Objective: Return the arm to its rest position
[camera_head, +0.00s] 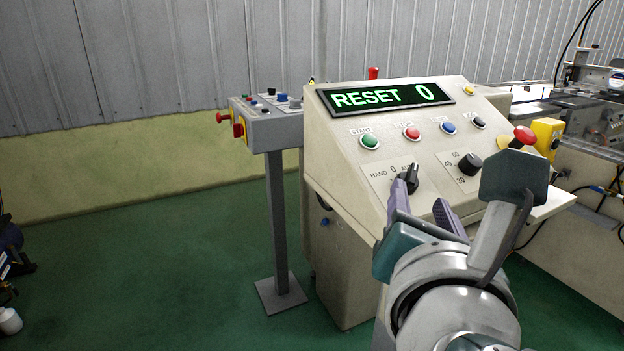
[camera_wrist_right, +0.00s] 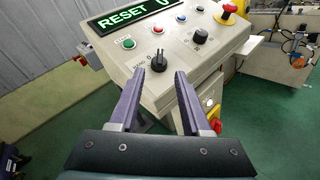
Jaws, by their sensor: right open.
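My right arm reaches in from the lower right of the head view. Its gripper (camera_head: 420,195) is open in front of the beige control console (camera_head: 345,140), with one fingertip overlapping the black selector knob (camera_head: 411,176) in that view. In the right wrist view the two purple fingers (camera_wrist_right: 166,82) stand apart, and the selector knob (camera_wrist_right: 159,61) shows beyond the fingertips, between their lines. Nothing is held between the fingers. The console display (camera_head: 385,96) reads "RESET 0" in green. My left gripper is not in either view.
Green, red and blue buttons (camera_head: 412,133) line the console face, with a second knob (camera_head: 469,164) and a red mushroom button (camera_head: 523,137) to the right. A pedestal control box (camera_head: 275,128) stands left. Machinery (camera_head: 600,110) is at right. Green floor (camera_head: 150,270) is open at left.

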